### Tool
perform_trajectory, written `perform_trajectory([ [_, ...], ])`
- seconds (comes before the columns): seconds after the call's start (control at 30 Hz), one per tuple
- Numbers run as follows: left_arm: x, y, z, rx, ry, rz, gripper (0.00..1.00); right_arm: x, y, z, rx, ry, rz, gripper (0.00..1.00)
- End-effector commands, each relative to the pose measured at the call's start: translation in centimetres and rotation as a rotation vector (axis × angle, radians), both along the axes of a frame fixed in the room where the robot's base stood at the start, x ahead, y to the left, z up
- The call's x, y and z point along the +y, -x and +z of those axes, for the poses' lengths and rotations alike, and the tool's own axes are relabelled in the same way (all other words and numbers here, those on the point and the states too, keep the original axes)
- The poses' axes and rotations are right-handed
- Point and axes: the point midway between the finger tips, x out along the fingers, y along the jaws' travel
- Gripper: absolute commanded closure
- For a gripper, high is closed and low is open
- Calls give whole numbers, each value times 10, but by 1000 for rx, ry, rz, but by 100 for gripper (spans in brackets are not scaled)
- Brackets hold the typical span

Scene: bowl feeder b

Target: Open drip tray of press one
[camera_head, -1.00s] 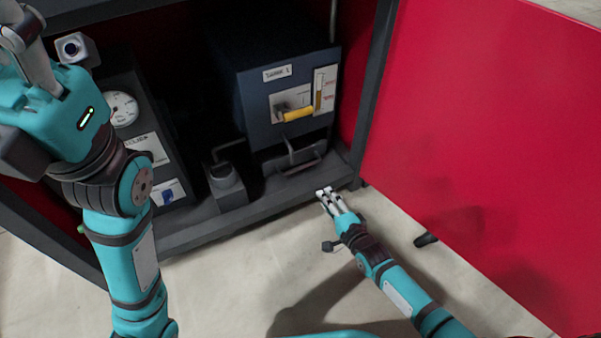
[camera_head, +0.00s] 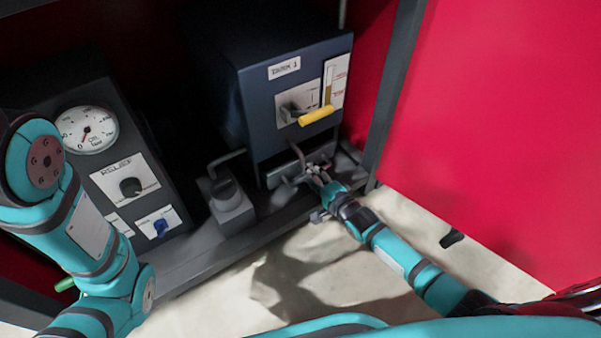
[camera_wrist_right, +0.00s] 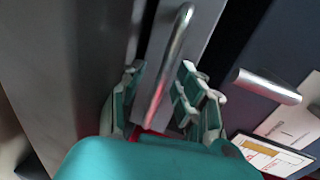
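Press one is a dark blue box (camera_head: 262,115) with a label ending in "1", inside the red cabinet. The drip tray (camera_head: 274,178) is a grey metal front low under the box, with a bar handle (camera_head: 298,155). My right gripper (camera_head: 314,170) is at this handle and hides part of the tray. In the right wrist view the metal bar handle (camera_wrist_right: 172,62) runs between the two fingers of the gripper (camera_wrist_right: 165,92), with gaps beside it, so they look open around it. The tray looks shut. My left gripper is out of view.
A yellow-ended lever (camera_head: 316,115) sticks out above the tray. To the left are a block with a bent rod (camera_head: 231,205) and a panel with a gauge (camera_head: 88,129), knob and blue switch. The red door (camera_head: 500,130) stands at right.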

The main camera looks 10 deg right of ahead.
Motion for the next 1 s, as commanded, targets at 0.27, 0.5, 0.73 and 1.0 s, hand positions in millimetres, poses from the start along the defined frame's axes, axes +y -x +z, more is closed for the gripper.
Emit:
perform_trajectory([
  [0.27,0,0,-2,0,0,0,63,-1,-1,0,-1,0,0,66],
  [0.5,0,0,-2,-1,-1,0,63,-1,-1,0,-1,0,0,87],
  [0.73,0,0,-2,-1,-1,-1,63,-1,-1,0,-1,0,0,100],
  [1.0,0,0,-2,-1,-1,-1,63,-1,-1,-1,0,-1,0,100],
])
